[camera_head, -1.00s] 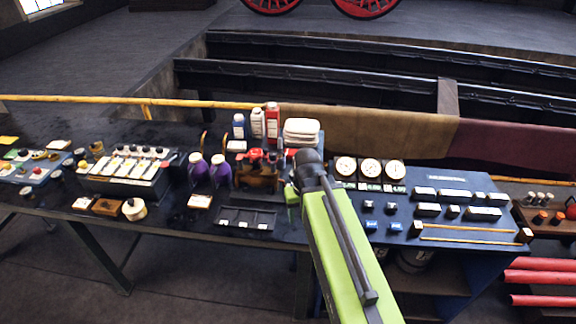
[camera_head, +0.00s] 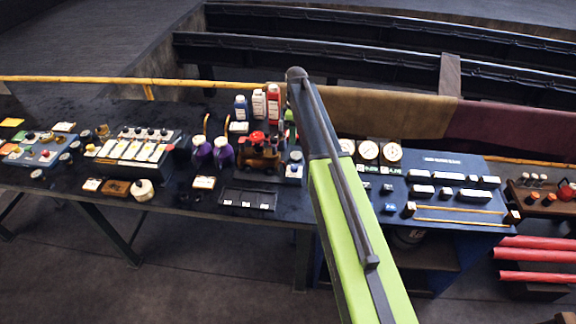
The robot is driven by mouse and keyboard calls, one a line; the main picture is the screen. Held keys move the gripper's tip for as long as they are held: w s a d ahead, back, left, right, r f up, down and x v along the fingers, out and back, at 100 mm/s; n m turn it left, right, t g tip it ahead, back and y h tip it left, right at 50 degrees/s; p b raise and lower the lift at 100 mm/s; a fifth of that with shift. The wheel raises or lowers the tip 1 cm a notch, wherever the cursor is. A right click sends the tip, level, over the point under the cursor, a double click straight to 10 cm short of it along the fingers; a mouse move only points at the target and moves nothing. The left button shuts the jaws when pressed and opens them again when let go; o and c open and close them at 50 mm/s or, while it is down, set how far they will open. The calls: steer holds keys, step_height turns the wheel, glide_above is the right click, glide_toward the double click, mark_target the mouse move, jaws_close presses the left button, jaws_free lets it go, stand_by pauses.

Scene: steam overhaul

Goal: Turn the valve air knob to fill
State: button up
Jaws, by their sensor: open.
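No knob can be read as the valve air knob at this size. The blue panel (camera_head: 440,165) at the right has round gauges (camera_head: 368,150), small displays and several dark and blue knobs. Its left edge is hidden by my arm. My gripper (camera_head: 289,116) is mostly hidden behind my raised arm, with only a bit of green showing. It is open, above the back of the bench and apart from the box and the panel knobs. Nothing is seen held.
A black tray (camera_head: 248,198) lies in front. A yellow rail (camera_head: 120,80) runs along the back.

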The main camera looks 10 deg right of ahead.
mark_target(294, 165)
step_height(294, 165, down, 18)
steer(key=b, duration=1.7)
steer(key=shift+r+b, duration=0.15)
steer(key=shift+b, duration=0.15)
steer(key=shift+r, duration=0.1)
steer(key=shift+s, duration=0.1)
